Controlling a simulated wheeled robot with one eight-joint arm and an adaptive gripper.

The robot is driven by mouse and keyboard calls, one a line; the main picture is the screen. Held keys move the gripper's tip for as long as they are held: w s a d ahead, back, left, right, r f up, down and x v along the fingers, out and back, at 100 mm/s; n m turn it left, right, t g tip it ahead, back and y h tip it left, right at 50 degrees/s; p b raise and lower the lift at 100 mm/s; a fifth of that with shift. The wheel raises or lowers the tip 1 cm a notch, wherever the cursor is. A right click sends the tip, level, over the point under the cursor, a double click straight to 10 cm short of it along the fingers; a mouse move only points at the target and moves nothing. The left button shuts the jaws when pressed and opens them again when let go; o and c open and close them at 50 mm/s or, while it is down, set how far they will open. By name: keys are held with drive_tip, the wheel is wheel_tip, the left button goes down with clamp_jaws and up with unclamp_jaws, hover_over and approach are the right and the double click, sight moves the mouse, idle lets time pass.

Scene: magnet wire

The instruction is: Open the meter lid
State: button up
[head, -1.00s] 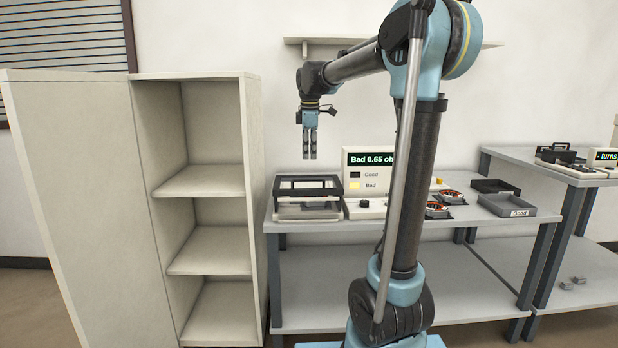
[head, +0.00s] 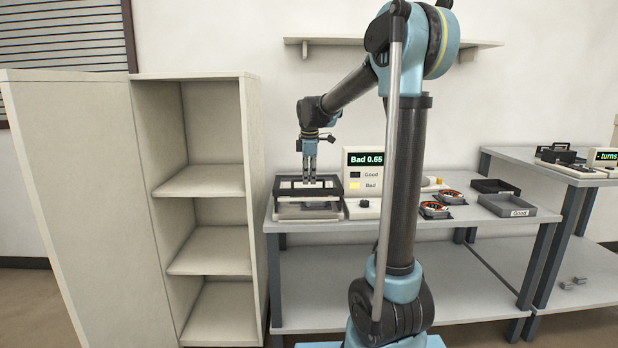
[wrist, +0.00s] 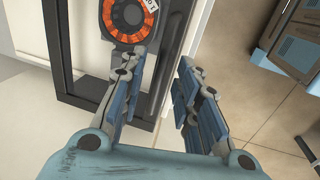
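The meter lid (head: 290,193) is a black rectangular frame lying over the pale tester base (head: 308,215) at the left end of the bench. In the wrist view, the lid's dark frame (wrist: 68,88) surrounds a round part with orange windings (wrist: 127,16). My gripper (head: 309,181) points down over the lid. In the wrist view, my gripper (wrist: 158,68) has its two fingers apart with nothing held. One side bar of the frame appears between the fingers. I cannot tell whether either finger touches it.
A display box (head: 363,160) reading "Bad 0.65" stands just right of the lid. Orange-wound parts (head: 434,209) and a grey tray labelled "Good" (head: 507,206) lie farther right. A tall open shelf (head: 205,180) stands close to the bench's left end.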

clamp_jaws()
drive_tip(key=shift+w, duration=0.15)
drive_tip(key=w, duration=1.6)
drive_tip(key=shift+w, duration=0.2)
unclamp_jaws()
drive_tip(key=shift+r, duration=0.1)
